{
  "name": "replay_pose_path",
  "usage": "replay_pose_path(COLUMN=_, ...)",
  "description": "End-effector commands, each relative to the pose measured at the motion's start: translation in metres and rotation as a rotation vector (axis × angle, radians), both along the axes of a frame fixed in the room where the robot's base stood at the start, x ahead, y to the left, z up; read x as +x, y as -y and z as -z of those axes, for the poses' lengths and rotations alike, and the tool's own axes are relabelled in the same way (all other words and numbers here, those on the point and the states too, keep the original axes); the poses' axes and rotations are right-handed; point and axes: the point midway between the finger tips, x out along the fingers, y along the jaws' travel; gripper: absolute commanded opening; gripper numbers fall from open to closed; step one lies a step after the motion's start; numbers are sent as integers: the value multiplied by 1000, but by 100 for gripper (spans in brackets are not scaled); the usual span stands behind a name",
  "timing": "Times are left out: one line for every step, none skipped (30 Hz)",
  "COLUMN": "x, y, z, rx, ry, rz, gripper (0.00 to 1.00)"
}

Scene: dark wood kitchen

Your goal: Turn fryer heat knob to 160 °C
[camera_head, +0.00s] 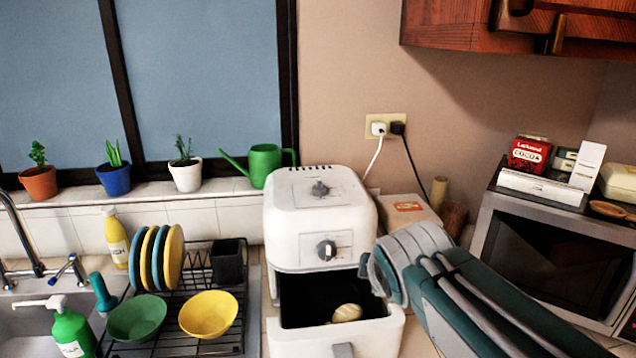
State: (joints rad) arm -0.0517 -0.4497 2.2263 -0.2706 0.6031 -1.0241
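The white air fryer (295,225) stands on the counter in the middle. It has a dark knob on its sloped top (320,188) and a silver-and-dark knob on its front panel (326,250). The markings are too small to read, so I cannot tell either setting or which knob is heat. The fryer's drawer (343,350) is pulled out, with a pale roundish food item (346,313) inside. My arm reaches in from the lower right. Its visible end (384,278) is just right of the front knob, over the drawer's right edge. The gripper's fingers cannot be made out.
A dish rack (190,340) with plates and bowls stands left of the fryer. A microwave (560,245) with boxes on top is at the right. A green watering can (264,163) sits on the sill.

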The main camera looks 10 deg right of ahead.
Motion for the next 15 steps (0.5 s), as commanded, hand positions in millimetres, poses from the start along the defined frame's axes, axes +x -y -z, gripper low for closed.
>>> replay_pose_path(x=10, y=-1, z=-4, rx=-57, ry=8, rz=-55, gripper=50)
replay_pose_path(x=16, y=-2, z=-7, rx=-95, ry=14, rz=-89, gripper=50)
replay_pose_path(x=23, y=-2, z=-10, rx=-147, ry=22, rz=-136, gripper=50)
replay_pose_path(x=29, y=-3, z=-12, rx=-186, ry=27, rz=-171, gripper=50)
replay_pose_path(x=34, y=-4, z=-15, rx=-225, ry=33, rz=-206, gripper=50)
replay_pose_path(x=42, y=-5, z=-18, rx=-278, ry=40, rz=-252, gripper=50)
replay_pose_path(x=47, y=-6, z=-21, rx=-318, ry=46, rz=-287, gripper=50)
replay_pose_path(x=53, y=-7, z=-23, rx=-357, ry=52, rz=-320, gripper=50)
replay_pose_path(x=60, y=-9, z=-26, rx=-412, ry=58, rz=-366, gripper=50)
replay_pose_path(x=66, y=-10, z=-28, rx=-451, ry=63, rz=-398, gripper=50)
replay_pose_path(x=71, y=-11, z=-30, rx=-492, ry=69, rz=-431, gripper=50)
replay_pose_path(x=78, y=-13, z=-34, rx=-547, ry=75, rz=-475, gripper=50)
replay_pose_path(x=84, y=-15, z=-36, rx=-589, ry=81, rz=-507, gripper=50)
replay_pose_path(x=89, y=-16, z=-38, rx=-631, ry=85, rz=-539, gripper=50)
replay_pose_path(x=97, y=-18, z=-40, rx=-686, ry=92, rz=-581, gripper=50)
